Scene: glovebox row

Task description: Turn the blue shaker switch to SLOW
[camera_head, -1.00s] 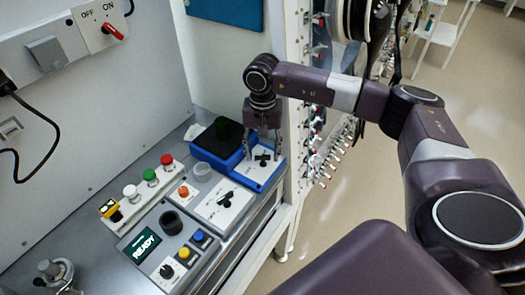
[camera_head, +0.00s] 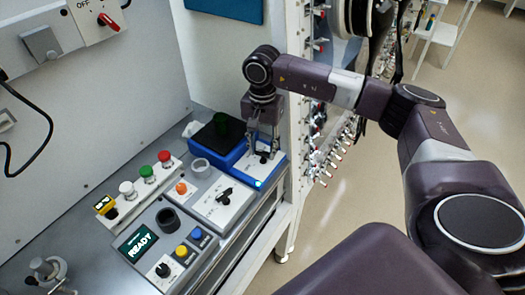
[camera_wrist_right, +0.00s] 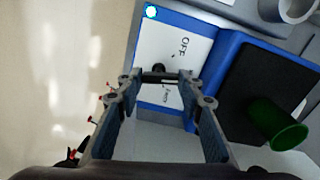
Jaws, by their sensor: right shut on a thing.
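The blue shaker (camera_head: 217,148) stands at the back right of the bench, with a dark platform and a green vessel (camera_head: 222,125) on top. Its switch is a small black knob on a white panel (camera_head: 243,169), mostly hidden by my fingers in the head view. My right gripper (camera_head: 262,150) points down over this panel, shut on the switch. The right wrist view shows the switch (camera_wrist_right: 158,68) between the fingertips (camera_wrist_right: 163,78), beside an "OFF" label; another label is partly covered and unreadable. A blue lamp (camera_wrist_right: 151,11) glows at the panel's corner. My left gripper is not in view.
Close in front of the shaker are a clear ring-like cup (camera_head: 200,168) and a white box with a black rotary switch (camera_head: 224,195). A button strip (camera_head: 145,185) and a "READY" console (camera_head: 150,262) lie nearer. A frame post (camera_head: 298,100) rises right beside my wrist.

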